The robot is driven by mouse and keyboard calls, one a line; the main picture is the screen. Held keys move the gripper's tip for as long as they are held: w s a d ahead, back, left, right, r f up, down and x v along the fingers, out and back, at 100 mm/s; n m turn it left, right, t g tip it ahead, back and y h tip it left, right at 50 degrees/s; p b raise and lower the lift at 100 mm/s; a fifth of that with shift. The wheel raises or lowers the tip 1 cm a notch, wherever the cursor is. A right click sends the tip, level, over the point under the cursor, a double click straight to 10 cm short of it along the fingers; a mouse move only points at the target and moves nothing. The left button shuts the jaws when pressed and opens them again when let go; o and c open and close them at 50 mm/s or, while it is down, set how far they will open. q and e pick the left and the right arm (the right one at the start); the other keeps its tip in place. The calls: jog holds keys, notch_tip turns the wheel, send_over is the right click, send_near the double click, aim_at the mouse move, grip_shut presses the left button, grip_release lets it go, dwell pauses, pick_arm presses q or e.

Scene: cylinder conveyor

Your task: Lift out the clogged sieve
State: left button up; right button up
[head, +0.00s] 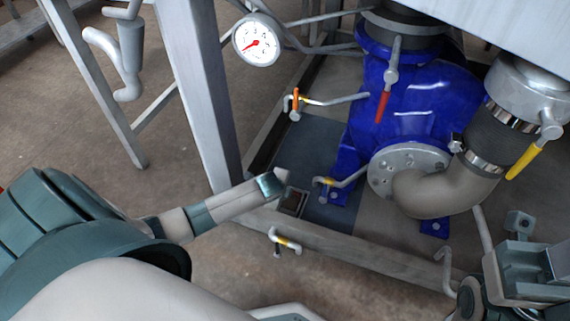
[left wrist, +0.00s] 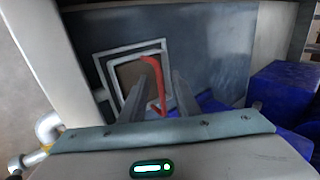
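A small square opening with a pale rim (head: 293,203) is set in the dark floor panel; its rim also shows in the left wrist view (left wrist: 106,70). A bent red handle (left wrist: 156,84) rises there, probably the sieve's; the sieve's body cannot be made out. My left gripper (head: 283,177) is just above the opening at its upper left. In the left wrist view its two fingers (left wrist: 160,78) are apart, with the red handle seen between them, not gripped. My right arm's end (head: 520,258) is at the lower right; its fingers cannot be made out clearly.
A large blue pump housing (head: 405,110) with a bent pipe (head: 430,195) stands right of the opening. Yellow-handled valves (head: 328,182) (head: 287,241) and an orange-handled one (head: 295,101) stick out nearby. A metal post (head: 205,90) and frame beam (head: 330,242) border the panel. A gauge (head: 256,40) hangs above.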

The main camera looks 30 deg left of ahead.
pick_arm(q)
jog(key=shift+c, duration=0.4)
grip_shut()
jog(key=shift+r, duration=0.15)
